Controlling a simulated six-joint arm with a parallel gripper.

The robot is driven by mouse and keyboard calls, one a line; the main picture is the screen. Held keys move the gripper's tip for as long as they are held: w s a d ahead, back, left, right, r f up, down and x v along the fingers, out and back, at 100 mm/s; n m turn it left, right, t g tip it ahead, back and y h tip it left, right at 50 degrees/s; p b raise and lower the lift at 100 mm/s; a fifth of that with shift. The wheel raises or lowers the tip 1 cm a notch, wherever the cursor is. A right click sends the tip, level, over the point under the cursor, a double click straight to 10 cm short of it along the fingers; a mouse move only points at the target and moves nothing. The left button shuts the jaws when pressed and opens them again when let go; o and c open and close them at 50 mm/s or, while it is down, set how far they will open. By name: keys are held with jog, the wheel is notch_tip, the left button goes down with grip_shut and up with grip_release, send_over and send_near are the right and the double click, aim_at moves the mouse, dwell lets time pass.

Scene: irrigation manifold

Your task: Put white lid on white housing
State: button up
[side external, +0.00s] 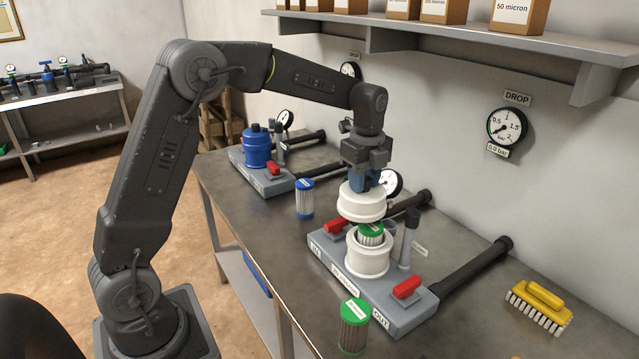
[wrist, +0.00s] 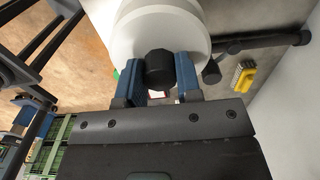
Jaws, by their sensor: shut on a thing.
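My gripper (side external: 366,179) is shut on the white lid (side external: 361,203), gripping the dark knob on its top. In the wrist view the blue fingers (wrist: 160,75) stand on either side of the black knob, and the lid (wrist: 160,30) lies beyond them. The lid is held level above the white housing (side external: 368,256), apart from it. The housing is open at the top, and a green-topped filter cartridge (side external: 371,235) stands in it, its top showing above the rim. The lid's underside is hidden.
The housing stands on a grey base (side external: 385,312) with red valve handles (side external: 406,288). A green-topped cartridge (side external: 353,327) stands in front, a blue-topped one (side external: 305,198) to the left. A blue housing (side external: 257,147) is further back. A yellow brush (side external: 540,305) lies right.

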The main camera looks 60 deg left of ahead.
aim_at(375, 193)
jog(key=d, duration=0.1)
jog(key=w+d, duration=0.1)
jog(key=shift+d+r, duration=0.3)
jog(key=shift+f, duration=3.4)
jog(key=shift+f, duration=0.65)
jog(key=o, duration=1.5)
jog(key=shift+o, duration=0.2)
jog(key=shift+r, duration=3.5)
